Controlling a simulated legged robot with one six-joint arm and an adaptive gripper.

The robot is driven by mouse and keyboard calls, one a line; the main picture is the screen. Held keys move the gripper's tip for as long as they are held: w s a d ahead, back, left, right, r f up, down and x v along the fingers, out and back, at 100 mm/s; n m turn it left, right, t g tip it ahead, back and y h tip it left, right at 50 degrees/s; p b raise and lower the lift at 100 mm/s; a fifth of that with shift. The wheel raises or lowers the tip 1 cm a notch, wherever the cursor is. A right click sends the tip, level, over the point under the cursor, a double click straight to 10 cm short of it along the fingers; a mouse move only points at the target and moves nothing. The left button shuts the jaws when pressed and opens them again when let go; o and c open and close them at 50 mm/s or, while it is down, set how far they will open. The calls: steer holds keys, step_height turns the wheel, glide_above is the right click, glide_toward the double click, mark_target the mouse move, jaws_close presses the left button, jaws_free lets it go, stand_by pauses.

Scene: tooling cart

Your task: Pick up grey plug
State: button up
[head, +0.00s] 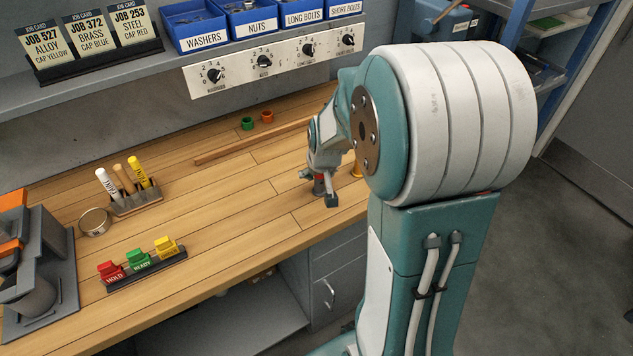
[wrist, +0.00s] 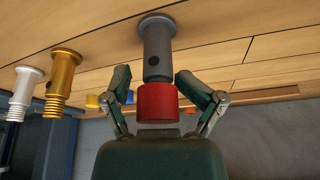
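The grey plug (wrist: 157,48) stands on the wooden bench, its round flange against the wood in the wrist view. A red cap (wrist: 157,103) is on its end nearest my gripper's palm. My gripper (wrist: 153,80) is open, with one finger on each side of the plug. A gap shows at the left finger; the right fingertip is close to the plug, and I cannot tell if it touches. In the head view my gripper (head: 322,190) is low over the bench, and its fingers and wrist mostly hide the plug.
A brass plug (wrist: 62,80) and a silver plug (wrist: 22,90) stand beside the grey one. A marker holder (head: 136,203) and colored blocks (head: 139,259) are left, with clear bench between.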

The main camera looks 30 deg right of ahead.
steer(key=shift+d+f, duration=0.1)
steer(key=shift+d, duration=0.45)
steer(key=shift+a, duration=0.75)
jaws_close()
steer(key=shift+a, duration=0.25)
steer(key=shift+d, duration=0.6)
steer(key=shift+d+r, duration=0.1)
steer(key=shift+r, duration=0.25)
steer(key=r, duration=0.3)
steer(key=shift+s+a+r, duration=0.1)
steer(key=shift+a, duration=0.25)
steer(key=s+d+r, duration=0.2)
steer(key=s+r, duration=0.7)
steer(key=s, duration=0.4)
steer(key=shift+s+r, duration=0.2)
steer(key=shift+s, duration=0.15)
